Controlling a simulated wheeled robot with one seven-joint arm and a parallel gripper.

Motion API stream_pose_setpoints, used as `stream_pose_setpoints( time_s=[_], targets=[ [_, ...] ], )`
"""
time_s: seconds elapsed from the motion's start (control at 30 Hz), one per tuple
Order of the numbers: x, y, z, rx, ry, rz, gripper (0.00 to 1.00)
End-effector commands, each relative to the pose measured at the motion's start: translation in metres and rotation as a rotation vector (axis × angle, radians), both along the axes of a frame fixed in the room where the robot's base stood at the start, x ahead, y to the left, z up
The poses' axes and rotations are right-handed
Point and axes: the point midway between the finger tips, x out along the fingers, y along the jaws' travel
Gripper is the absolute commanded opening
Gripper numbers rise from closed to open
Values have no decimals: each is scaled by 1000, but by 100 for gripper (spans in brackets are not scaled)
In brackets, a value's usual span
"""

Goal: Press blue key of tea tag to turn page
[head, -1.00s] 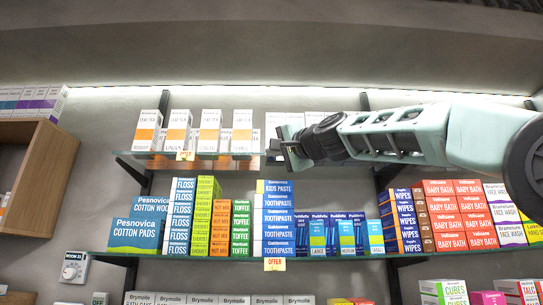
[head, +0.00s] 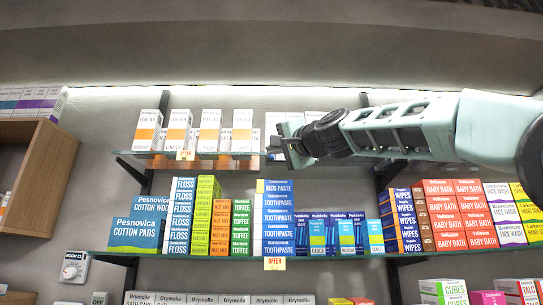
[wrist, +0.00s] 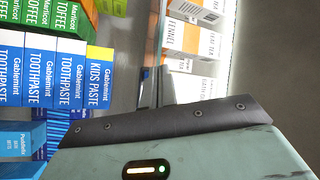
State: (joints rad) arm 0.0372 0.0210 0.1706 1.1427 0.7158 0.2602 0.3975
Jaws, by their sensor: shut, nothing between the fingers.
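White tea boxes with orange bands (head: 210,131) stand on the upper glass shelf (head: 135,154) in the head view. Fennel and other tea boxes (wrist: 195,38) show sideways at the top of the wrist view. No tea tag with a blue key can be picked out. My gripper (head: 279,147) is shut and empty, in front of the upper shelf, right of the tea boxes. It hides part of the shelf edge and the boxes behind.
Another offer tag (head: 275,264) hangs below the toothpaste. A white room dial (head: 74,268) is at lower left, beneath a wooden cabinet (head: 47,175).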

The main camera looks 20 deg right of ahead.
Motion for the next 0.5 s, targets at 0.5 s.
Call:
stream_pose_setpoints(
  time_s=[0.5],
  targets=[
    [-15,5,1,1,-1,2,0]
  ],
)
